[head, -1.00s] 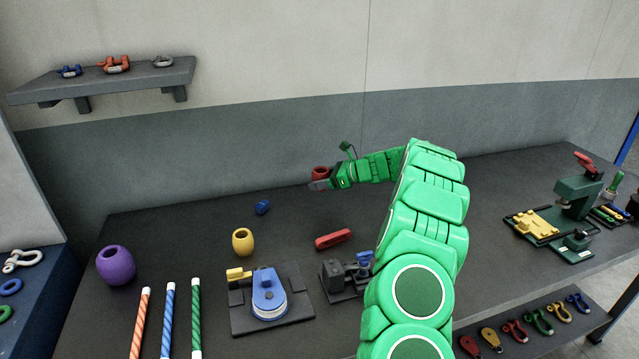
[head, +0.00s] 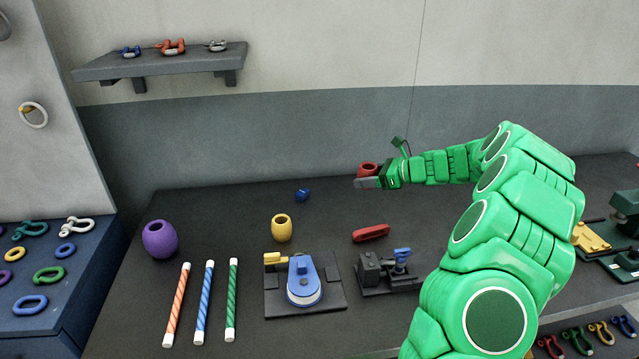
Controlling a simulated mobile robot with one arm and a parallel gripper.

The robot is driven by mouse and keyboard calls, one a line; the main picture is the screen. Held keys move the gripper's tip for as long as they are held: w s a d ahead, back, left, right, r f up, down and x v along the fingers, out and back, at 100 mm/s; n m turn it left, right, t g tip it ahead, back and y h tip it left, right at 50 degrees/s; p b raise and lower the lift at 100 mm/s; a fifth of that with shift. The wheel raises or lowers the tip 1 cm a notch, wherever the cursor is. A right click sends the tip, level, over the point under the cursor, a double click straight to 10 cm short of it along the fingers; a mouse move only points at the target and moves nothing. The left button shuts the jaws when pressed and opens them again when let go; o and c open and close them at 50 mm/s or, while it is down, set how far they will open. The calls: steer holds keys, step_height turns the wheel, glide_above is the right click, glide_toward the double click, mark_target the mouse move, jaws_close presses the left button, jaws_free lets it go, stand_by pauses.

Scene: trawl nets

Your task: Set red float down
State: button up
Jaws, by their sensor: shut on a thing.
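The red float (head: 367,169) is a small red ring-shaped piece at the end of my green arm in the head view. My gripper (head: 368,182) is shut on it, with a grey finger showing just below the float. It is over the back part of the dark table (head: 330,205), close to the wall. I cannot tell the exact height above the table. The far finger is hidden.
A yellow float (head: 282,228), a purple float (head: 160,239), a blue piece (head: 302,194) and a red bar-like piece (head: 371,233) lie on the table. Blue-topped and grey fixtures (head: 304,280) stand in front. Bare table lies between the blue and red pieces.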

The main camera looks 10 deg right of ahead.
steer(key=shift+a, duration=0.1)
steer(key=a, duration=3.4)
glide_above(244, 204)
steer(key=s, duration=0.2)
steer(key=f, duration=0.7)
steer(key=shift+w+d+f, duration=0.2)
steer(key=shift+w+f, duration=0.05)
steer(key=shift+w+a+f, duration=0.2)
steer(key=shift+w+f, duration=0.55)
steer(key=shift+f, duration=0.25)
steer(key=shift+w+f, duration=0.1)
steer(key=shift+f, duration=1.5)
steer(key=shift+f, duration=0.15)
